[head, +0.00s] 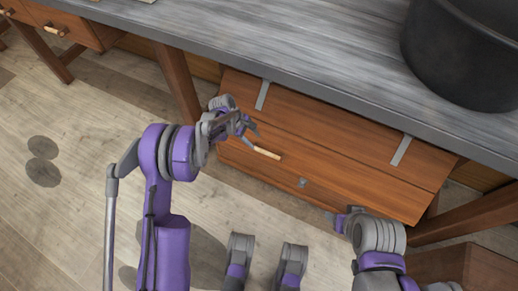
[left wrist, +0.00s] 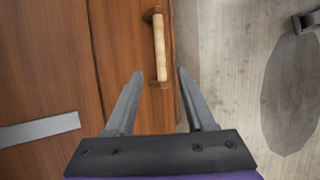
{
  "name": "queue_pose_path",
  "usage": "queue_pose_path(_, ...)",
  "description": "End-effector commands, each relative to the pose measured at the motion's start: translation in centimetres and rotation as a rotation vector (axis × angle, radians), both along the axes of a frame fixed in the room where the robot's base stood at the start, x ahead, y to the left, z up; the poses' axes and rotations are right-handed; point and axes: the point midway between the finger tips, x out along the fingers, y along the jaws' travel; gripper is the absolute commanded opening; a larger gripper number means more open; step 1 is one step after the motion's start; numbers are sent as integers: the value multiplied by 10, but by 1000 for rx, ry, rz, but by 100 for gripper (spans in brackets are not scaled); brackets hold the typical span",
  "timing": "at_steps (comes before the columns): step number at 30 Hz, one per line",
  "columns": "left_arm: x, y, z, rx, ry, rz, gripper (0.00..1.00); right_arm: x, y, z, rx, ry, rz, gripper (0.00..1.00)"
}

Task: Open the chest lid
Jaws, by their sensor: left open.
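The wooden chest (head: 340,140) sits under the workbench, its lid looking shut, with two grey metal straps and a small metal catch (head: 302,183) at the front. A pale handle (head: 266,153) sticks out near its left part; it also shows in the left wrist view (left wrist: 160,47), held on dark wooden mounts. My left gripper (head: 246,126) is open over the chest's left part, close to the handle. In the left wrist view the handle's near end appears between the open fingertips (left wrist: 160,76); contact cannot be told. My right gripper (head: 340,220) is by the chest's front right, its jaws unclear.
The grey bench top (head: 270,45) overhangs the chest, with a large black pot (head: 465,50) on its right. A bench leg (head: 178,85) stands left of the chest, another at the right. A wooden box (head: 465,268) is at bottom right. The floor (head: 60,150) at left is clear.

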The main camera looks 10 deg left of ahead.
Motion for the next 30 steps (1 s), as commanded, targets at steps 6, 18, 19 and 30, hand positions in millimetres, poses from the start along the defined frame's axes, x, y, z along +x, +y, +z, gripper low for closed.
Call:
queue_pose_path(6,1,-14,-29,-1,-1,-2,55,1,0,-8,0,3,0,64)
queue_pose_path(18,5,-41,-87,1,-2,-3,55,3,0,-23,0,7,0,64)
queue_pose_path(19,5,-42,-89,2,-2,-2,55,3,0,-23,0,7,0,64)
queue_pose_path(30,5,-44,-94,2,-3,-2,55,3,0,-24,0,7,0,64)
